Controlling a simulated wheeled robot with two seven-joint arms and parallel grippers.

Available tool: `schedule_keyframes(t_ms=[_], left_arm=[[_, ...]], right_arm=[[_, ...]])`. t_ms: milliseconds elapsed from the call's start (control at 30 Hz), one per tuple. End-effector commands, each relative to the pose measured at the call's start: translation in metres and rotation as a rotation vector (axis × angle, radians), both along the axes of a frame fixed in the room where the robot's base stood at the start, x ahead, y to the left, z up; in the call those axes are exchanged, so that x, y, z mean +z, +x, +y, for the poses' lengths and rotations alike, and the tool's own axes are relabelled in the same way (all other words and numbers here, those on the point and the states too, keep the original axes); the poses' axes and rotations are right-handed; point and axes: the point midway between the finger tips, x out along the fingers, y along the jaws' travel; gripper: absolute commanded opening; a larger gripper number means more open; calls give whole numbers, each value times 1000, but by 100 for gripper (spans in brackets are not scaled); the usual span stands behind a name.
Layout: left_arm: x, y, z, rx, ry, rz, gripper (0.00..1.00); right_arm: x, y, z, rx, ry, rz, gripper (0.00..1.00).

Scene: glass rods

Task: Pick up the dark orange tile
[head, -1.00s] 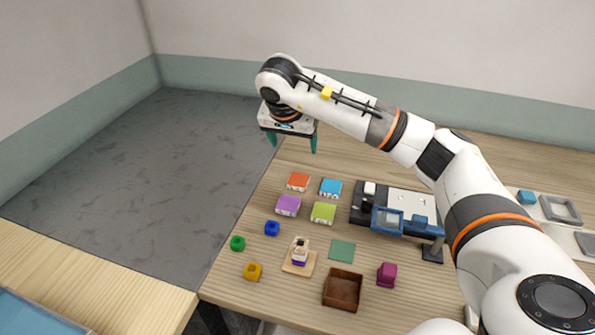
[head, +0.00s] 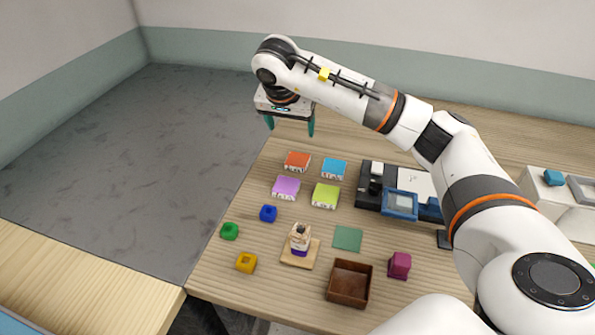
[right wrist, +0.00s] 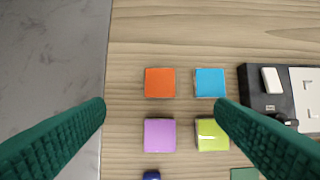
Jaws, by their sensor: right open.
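The dark orange tile (head: 297,161) lies flat on the wooden table at the back left of a two-by-two group of tiles. It also shows in the right wrist view (right wrist: 160,82), between and beyond my fingers. My right gripper (head: 290,126) is open and empty, held above the table's back left part, higher than the orange tile and apart from it. In the right wrist view its two green fingers (right wrist: 160,118) are spread wide. My left gripper is not in view.
A blue tile (head: 333,168), a purple tile (head: 286,188) and a lime tile (head: 325,196) lie close by. A bottle (head: 300,240) on a wooden board, a brown box (head: 349,284) and a black-and-white device (head: 376,182) stand nearer or to the right. The table's left edge is close.

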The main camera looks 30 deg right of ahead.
Motion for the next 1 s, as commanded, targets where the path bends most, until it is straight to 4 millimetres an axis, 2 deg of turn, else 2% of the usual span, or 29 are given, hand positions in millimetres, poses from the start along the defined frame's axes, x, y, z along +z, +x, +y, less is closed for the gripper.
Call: schedule_keyframes(t_ms=[33,67,200,367,600,833,1000], left_arm=[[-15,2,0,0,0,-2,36],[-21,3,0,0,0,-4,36],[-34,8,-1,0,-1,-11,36],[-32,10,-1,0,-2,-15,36],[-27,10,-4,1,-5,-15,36],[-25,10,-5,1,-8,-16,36],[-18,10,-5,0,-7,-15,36]], right_arm=[[-15,0,0,0,0,0,78],[-21,0,0,0,0,0,78],[-35,0,0,0,0,0,78],[-51,4,-5,-1,0,4,78],[-87,14,-17,-1,1,3,78],[-101,20,-23,-1,1,2,78],[-122,30,-35,-3,1,3,78]])
